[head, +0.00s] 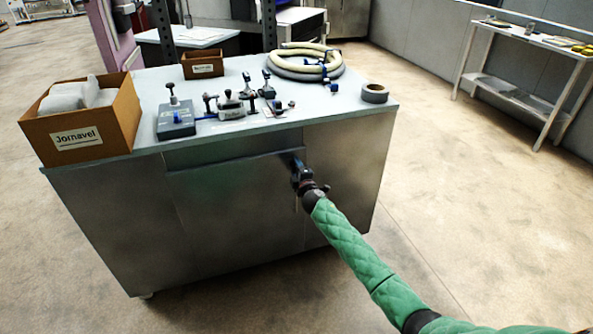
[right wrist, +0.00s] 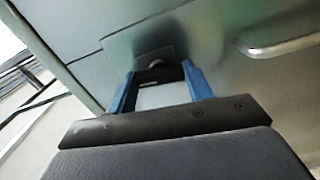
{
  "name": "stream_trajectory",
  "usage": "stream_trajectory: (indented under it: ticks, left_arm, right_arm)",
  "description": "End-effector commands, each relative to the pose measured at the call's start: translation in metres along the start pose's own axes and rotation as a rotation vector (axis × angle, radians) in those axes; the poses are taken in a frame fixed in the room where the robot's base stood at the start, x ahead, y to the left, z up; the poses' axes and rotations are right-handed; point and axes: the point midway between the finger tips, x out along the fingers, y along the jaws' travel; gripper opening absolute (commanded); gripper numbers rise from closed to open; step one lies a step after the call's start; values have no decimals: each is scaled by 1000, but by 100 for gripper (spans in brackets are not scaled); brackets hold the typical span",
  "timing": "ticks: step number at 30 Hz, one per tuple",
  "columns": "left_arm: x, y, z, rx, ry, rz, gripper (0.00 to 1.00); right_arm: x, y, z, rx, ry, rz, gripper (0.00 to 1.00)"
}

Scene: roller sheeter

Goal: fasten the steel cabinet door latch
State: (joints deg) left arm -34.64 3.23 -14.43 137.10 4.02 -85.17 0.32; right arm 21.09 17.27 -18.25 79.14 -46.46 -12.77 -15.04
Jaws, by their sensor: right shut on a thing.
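The steel cabinet (head: 110,215) stands in front of me, and its front door (head: 235,205) looks flush with the front, though any small gap is too fine to tell. My right gripper (head: 294,164) is at the upper right of the door, shut on the latch, which it mostly hides in the head view. In the right wrist view the blue fingers of the gripper (right wrist: 160,78) stand on either side of the latch (right wrist: 155,64), a small dark knob on a plate. The latch's exact turn cannot be told. My left gripper is not in view.
On the cabinet top are a cardboard box (head: 115,120), a smaller box (head: 203,66), several clamps and valve-like parts, a coiled hose (head: 318,70) and a tape roll (head: 374,93). A silver bar handle (right wrist: 280,46) is near the latch.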

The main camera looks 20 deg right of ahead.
Motion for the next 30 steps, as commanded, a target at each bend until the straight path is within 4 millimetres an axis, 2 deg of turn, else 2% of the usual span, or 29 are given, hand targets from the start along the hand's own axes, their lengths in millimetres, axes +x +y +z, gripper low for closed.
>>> stream_trajectory:
  ticks: [9, 25, 26, 28, 29, 30]
  left_arm:
    - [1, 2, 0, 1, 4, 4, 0]
    - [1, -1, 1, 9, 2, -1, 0]
    - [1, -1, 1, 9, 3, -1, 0]
    - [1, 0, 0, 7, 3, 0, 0]
    - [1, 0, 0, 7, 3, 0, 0]
    - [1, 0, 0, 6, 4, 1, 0]
  right_arm:
    - [0, -1, -1, -114, 2, -1, 28]
    - [0, -1, -1, -136, 2, -1, 28]
    - [0, -1, -1, -136, 2, -1, 55]
    - [0, -1, -1, -136, 2, -1, 68]
    - [0, -1, -1, -136, 2, -1, 73]
    - [0, -1, -1, -135, 1, -1, 73]
